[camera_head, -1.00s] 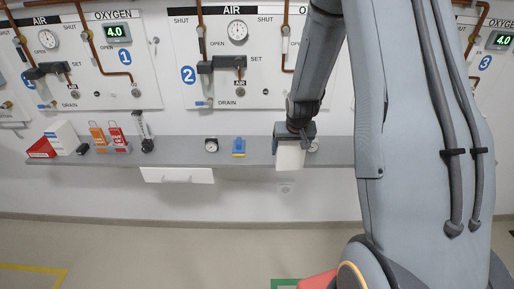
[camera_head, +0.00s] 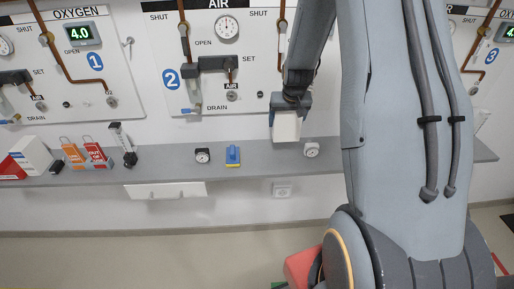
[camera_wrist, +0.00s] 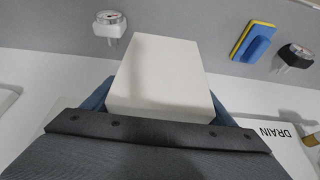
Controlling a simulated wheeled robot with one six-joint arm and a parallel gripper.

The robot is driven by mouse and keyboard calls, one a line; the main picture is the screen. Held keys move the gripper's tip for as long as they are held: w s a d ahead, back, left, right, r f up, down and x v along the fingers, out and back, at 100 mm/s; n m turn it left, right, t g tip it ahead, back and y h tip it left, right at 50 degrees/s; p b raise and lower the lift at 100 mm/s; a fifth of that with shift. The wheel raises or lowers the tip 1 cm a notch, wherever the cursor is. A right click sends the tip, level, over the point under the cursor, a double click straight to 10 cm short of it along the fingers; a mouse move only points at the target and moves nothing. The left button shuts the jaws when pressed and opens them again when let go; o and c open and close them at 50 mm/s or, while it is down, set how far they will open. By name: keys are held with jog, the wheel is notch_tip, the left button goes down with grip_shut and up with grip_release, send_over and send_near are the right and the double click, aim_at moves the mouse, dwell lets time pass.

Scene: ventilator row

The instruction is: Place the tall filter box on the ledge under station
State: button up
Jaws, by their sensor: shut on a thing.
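My gripper (camera_head: 290,104) is shut on a plain white box (camera_head: 287,126). In the head view it holds the box upright below its fingers, in front of the wall under the station 2 panel (camera_head: 226,55). The box also fills the middle of the wrist view (camera_wrist: 160,72). Its lower end shows near the back edge of the grey ledge (camera_head: 250,174); I cannot tell whether it touches. A round white gauge (camera_head: 311,149) is on the ledge just right of the box.
A blue and yellow block (camera_head: 233,155) and a dark gauge (camera_head: 202,155) are on the ledge to the left. Further left are an orange-red tag holder (camera_head: 88,155), a black-based tube (camera_head: 124,145) and a red and white box (camera_head: 30,157). Ledge between block and gripper looks bare.

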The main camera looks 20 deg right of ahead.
aim_at(283, 131)
jog(key=f, duration=0.5)
jog(key=shift+w+a, duration=0.15)
jog(key=shift+a, duration=0.15)
notch_tip(283, 131, down, 5)
jog(key=b, duration=0.5)
jog(key=shift+r, duration=0.2)
jog(key=shift+f+b, duration=0.1)
jog(key=shift+b, duration=0.35)
jog(key=o, duration=1.1)
jog(key=shift+o, duration=0.2)
